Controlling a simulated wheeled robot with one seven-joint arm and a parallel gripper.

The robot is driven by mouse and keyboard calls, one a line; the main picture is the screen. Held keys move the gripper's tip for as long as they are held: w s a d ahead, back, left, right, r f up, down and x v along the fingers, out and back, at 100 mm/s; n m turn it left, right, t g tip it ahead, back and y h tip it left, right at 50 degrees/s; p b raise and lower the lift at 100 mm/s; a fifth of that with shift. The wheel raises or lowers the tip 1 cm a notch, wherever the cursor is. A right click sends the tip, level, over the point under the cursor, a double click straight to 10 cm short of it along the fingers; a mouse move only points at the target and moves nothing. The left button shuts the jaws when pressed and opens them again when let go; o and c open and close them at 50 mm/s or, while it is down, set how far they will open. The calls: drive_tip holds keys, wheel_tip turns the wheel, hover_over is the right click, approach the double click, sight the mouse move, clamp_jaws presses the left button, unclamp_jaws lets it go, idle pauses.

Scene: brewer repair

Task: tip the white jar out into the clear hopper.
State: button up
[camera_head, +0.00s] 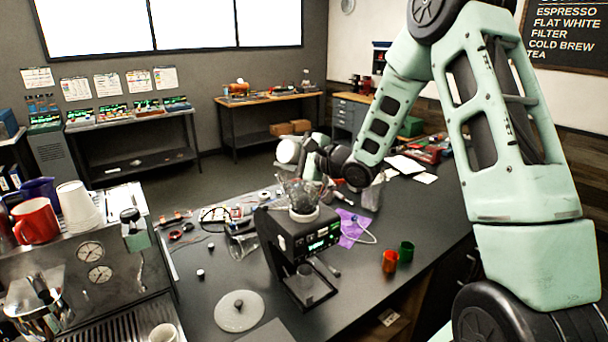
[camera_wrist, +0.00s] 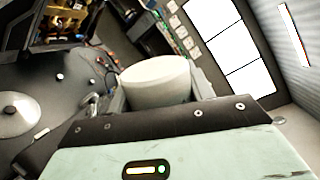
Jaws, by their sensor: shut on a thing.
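The white jar (camera_head: 288,151) is in my gripper (camera_head: 308,158), above the bench and just behind the clear hopper in the head view. The jar also shows in the wrist view (camera_wrist: 158,82), between the two fingers, with its wide end away from the palm. The room looks strongly rolled in the wrist view, so the jar seems tilted; its exact angle and contents cannot be told. The clear hopper (camera_head: 301,191) sits on top of the black grinder (camera_head: 296,237), below my gripper. I see nothing falling from the jar.
A round pale lid (camera_head: 239,311) lies on the bench in front of the grinder. An espresso machine (camera_head: 95,270) stands at the left.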

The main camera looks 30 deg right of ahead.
drive_tip(key=shift+w+d+r+m, duration=0.1)
drive_tip(key=shift+d+r+m, duration=0.1)
drive_tip(key=shift+m, duration=0.3)
drive_tip(key=shift+d+r+m, duration=0.1)
drive_tip(key=shift+d+m, duration=0.1)
drive_tip(key=shift+m, duration=0.3)
idle(0.3)
idle(0.9)
